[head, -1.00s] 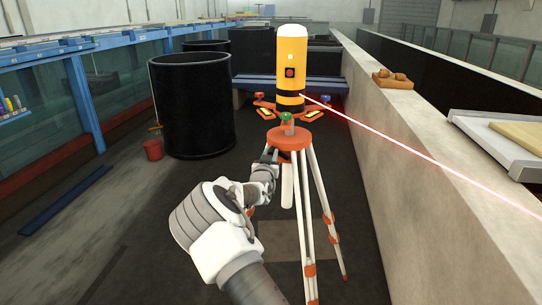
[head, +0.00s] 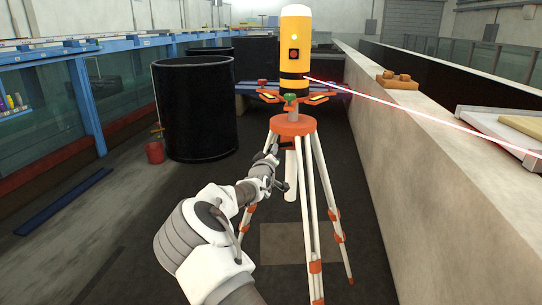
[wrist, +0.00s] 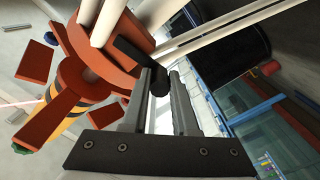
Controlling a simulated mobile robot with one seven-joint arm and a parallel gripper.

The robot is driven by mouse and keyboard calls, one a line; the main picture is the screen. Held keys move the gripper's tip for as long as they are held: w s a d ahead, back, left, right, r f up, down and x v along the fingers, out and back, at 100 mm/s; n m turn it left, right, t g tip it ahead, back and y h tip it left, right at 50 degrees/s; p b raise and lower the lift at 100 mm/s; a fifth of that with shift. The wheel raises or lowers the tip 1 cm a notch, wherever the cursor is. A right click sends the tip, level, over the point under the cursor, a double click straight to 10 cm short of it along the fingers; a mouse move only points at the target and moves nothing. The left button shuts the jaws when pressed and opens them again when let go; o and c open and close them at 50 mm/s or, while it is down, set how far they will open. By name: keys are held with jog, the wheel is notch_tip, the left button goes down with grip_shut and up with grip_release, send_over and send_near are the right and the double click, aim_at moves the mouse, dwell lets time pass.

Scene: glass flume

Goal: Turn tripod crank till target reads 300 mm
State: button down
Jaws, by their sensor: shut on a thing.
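The orange tripod (head: 293,126) stands upright on the floor with white legs, carrying a yellow laser unit (head: 296,45) with a black band and a red spot. No target reading is legible. The black crank (wrist: 130,52) sticks out from the tripod head in the wrist view. My gripper (wrist: 163,72) is shut on the crank's black grip, which lies between its fingers. In the head view my gripper (head: 270,152) is beside the tripod head, the crank mostly hidden.
A large black tank (head: 195,110) and a red bucket (head: 155,152) stand to the left. A concrete wall (head: 420,150) runs along the right, bearing brown blocks (head: 398,80) and a pale tray (head: 490,125). A blue strip (head: 65,200) lies on the floor.

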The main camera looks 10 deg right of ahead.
jog(key=shift+d+f+n+b, duration=0.15)
jog(key=shift+f+n+b, duration=0.6)
jog(key=shift+n, duration=0.35)
jog(key=shift+r, duration=0.1)
jog(key=c, duration=0.7)
grip_release()
jog(key=shift+s, duration=0.15)
jog(key=p+v, duration=0.1)
jog(key=v, duration=1.6)
jog(key=shift+s, duration=0.1)
jog(key=shift+d, duration=0.1)
